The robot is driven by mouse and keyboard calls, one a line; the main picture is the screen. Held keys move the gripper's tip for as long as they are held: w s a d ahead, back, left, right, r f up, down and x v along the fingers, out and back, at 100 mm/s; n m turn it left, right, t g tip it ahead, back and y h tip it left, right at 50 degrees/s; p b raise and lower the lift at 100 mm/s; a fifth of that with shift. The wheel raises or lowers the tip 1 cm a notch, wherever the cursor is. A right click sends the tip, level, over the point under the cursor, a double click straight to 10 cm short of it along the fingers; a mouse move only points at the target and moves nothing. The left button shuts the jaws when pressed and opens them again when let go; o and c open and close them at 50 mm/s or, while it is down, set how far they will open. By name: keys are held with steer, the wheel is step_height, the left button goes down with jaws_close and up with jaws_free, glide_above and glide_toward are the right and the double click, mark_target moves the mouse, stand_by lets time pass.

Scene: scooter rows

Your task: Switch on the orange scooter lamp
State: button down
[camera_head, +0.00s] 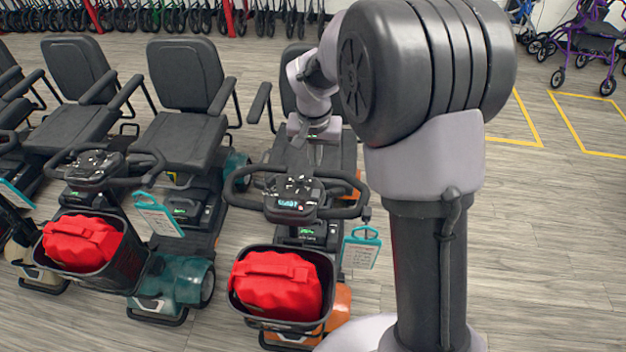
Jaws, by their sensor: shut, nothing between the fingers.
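The orange scooter (342,303) stands nearest my arm, with orange bodywork low at the front and a dark seat behind. Its control console (293,203) sits between looped handlebars and has a lit blue display with small controls above it. A small green display (306,232) glows below the console. I cannot make out which control is the lamp switch, and the lamp itself is not clear to see. My gripper (318,158) points down just behind the console, over the seat side, apart from the controls. It is shut and empty.
A red bag (277,284) fills the orange scooter's front basket. A tag (361,250) hangs by its right handlebar. A teal scooter (180,277) stands close on the left, with more scooters beyond. Walkers (587,45) stand at back right; the floor on the right is clear.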

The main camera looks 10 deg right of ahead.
mark_target(315, 197)
steer(key=f+b, duration=0.1)
steer(key=f, duration=0.3)
steer(key=f+b, duration=0.1)
steer(key=f, duration=0.3)
steer(key=w+f+b, duration=0.1)
steer(key=f, duration=0.3)
steer(key=shift+d+f+b, duration=0.15)
steer(key=shift+f+b, duration=0.15)
steer(key=shift+b, duration=0.1)
steer(key=shift+s+f, duration=0.2)
steer(key=shift+f, duration=0.4)
steer(key=shift+s+f+b, duration=0.15)
steer(key=shift+f+b, duration=0.3)
steer(key=shift+b, duration=0.2)
steer(key=shift+s+r, duration=0.15)
steer(key=shift+r, duration=0.05)
steer(key=shift+w+d+r+p, duration=0.1)
steer(key=shift+w+p, duration=0.15)
steer(key=shift+w, duration=0.2)
steer(key=shift+w+d+r+p, duration=0.1)
steer(key=shift+w+p, duration=0.1)
steer(key=shift+w, duration=0.2)
